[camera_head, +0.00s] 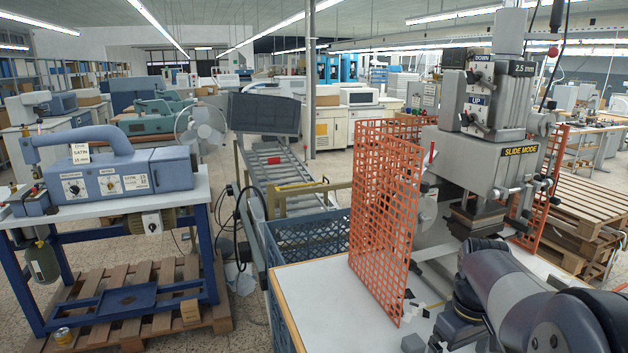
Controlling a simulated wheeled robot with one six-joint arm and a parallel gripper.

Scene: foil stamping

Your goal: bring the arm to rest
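My arm (520,295) comes in from the lower right and bends in front of the stamping press (497,160). Its dark lower joints (460,318) hang over the white table (335,315), close to the bottom edge of the picture. Small grey and black parts show beside them, but I cannot make out the gripper's fingers or whether they hold anything.
An orange mesh guard (383,215) stands on the table just left of my arm. A blue crate (305,243) and a conveyor (280,170) lie beyond the table. A blue-grey machine (110,175) stands at left, wooden pallets (580,210) at right. The table's front left is clear.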

